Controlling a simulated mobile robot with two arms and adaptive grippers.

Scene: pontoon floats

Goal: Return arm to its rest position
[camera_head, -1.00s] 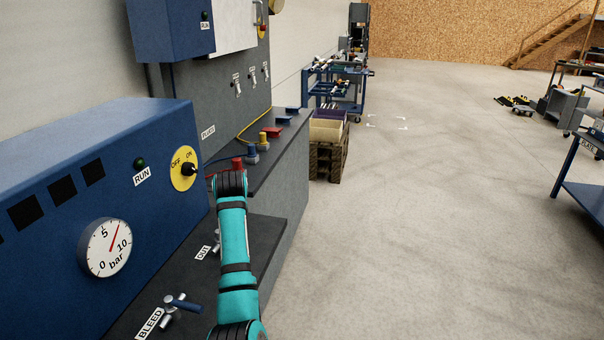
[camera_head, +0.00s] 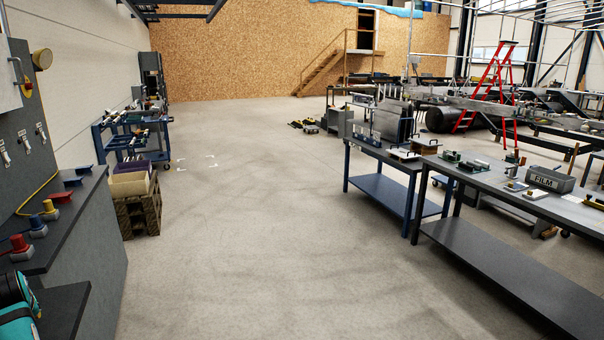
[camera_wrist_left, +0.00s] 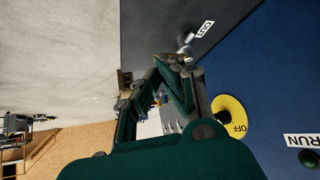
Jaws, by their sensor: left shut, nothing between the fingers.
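My left gripper (camera_wrist_left: 174,62) is in the left wrist view, with its fingertips together and nothing held. Behind it in that view are the dark grey bench top with the OUT label (camera_wrist_left: 204,29) and a metal valve (camera_wrist_left: 186,42). The blue panel with the yellow OFF switch plate (camera_wrist_left: 230,114) and the RUN label (camera_wrist_left: 302,141) lies to the right of the gripper, apart from it. In the head view only a teal and black piece of my left arm (camera_head: 14,305) shows at the lower left edge. My right gripper is in neither view.
The grey bench (camera_head: 85,255) with red, yellow and blue fittings is at the left. A wooden crate stack (camera_head: 138,208) and a blue trolley (camera_head: 128,140) stand beyond it. Long work tables (camera_head: 500,262) are at the right. The floor (camera_head: 255,240) between is clear.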

